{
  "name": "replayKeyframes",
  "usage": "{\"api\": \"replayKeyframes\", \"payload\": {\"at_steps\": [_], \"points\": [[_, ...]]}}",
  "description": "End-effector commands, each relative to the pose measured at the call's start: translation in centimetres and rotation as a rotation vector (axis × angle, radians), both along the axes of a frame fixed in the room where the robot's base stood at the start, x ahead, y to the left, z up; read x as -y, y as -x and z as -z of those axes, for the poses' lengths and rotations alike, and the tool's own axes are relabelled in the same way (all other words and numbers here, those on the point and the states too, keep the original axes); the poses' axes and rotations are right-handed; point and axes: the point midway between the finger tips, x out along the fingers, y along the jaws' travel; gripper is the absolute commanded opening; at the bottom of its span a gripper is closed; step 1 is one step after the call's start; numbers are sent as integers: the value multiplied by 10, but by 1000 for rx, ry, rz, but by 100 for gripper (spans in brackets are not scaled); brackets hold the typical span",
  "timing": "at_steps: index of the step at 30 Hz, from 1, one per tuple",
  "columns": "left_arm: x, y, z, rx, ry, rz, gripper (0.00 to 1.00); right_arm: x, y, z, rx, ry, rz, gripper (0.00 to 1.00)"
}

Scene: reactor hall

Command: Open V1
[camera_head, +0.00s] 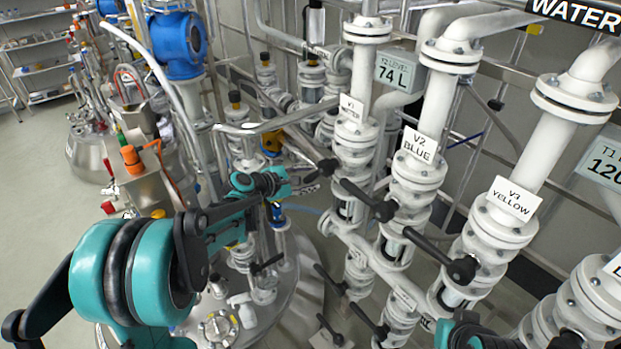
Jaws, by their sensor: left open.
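The V1 valve (355,142) is a white flanged valve on a vertical pipe, with a tag reading V1 WATER (350,109). Its black lever has a round hub (327,167) at the valve's left, and the lever runs left toward my left gripper. My left gripper (286,184), teal and black, is open beside the lever's end. Whether its fingers touch or surround the lever cannot be told. Part of my right arm's teal and black end (468,334) shows at the bottom edge, with its jaws not clear.
The V2 BLUE valve (412,178) and V3 YELLOW valve (497,215) stand to the right with similar black levers. More black handles (330,330) sit below. A steel vessel lid (285,305) with fittings lies under my left arm. Open floor (35,190) shows at left.

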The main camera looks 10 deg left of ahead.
Motion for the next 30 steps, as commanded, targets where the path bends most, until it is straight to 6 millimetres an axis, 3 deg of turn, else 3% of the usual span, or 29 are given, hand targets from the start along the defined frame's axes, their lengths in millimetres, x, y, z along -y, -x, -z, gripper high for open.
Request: {"api": "replayKeyframes", "payload": {"at_steps": [9,15,30], "points": [[-33,54,-28,0,0,-5,40,0,0,0,0,0,0,40],[-47,78,-40,0,-1,-2,40,0,0,0,0,0,0,40],[-51,85,-43,0,-1,0,40,0,0,0,0,0,0,40]]}}
